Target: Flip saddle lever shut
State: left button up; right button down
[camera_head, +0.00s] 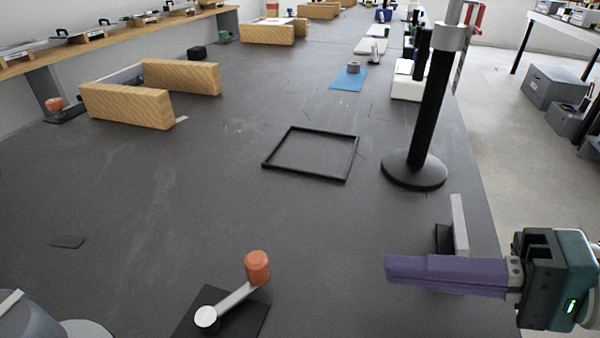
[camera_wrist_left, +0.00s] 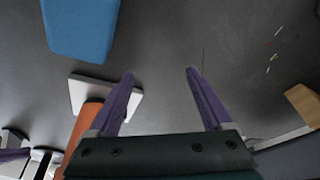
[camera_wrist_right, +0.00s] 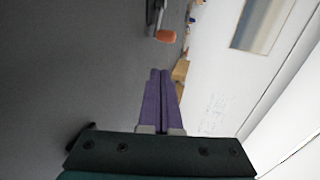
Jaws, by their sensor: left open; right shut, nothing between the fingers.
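The lever has an orange knob (camera_head: 257,267) on a light grey arm (camera_head: 236,299). The arm runs from a round pale pivot up and to the right, over a dark base plate (camera_head: 248,322) at the bottom of the head view. My right gripper (camera_head: 388,268) has purple fingers, shut and empty, pointing left. It is right of the knob and clearly apart from it. An orange knob on a grey arm (camera_wrist_right: 166,36) shows beyond the shut fingers in the right wrist view. My left gripper (camera_wrist_left: 160,73) is open with nothing between its fingers, out of the head view.
A grey upright plate with a black block (camera_head: 458,226) stands beside the right gripper. A black post on a round base (camera_head: 414,172) and a flat black frame (camera_head: 310,152) lie beyond. A blue object (camera_wrist_left: 80,28) and white plate (camera_wrist_left: 84,94) are near the left gripper.

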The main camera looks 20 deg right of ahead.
pick_arm(q)
jog(key=shift+d, duration=0.1)
pick_arm(e)
jog(key=shift+v, duration=1.2)
jog(key=shift+d+r, duration=0.1)
jog(key=shift+d, duration=0.25)
pick_arm(q)
jog(key=shift+a, duration=0.2)
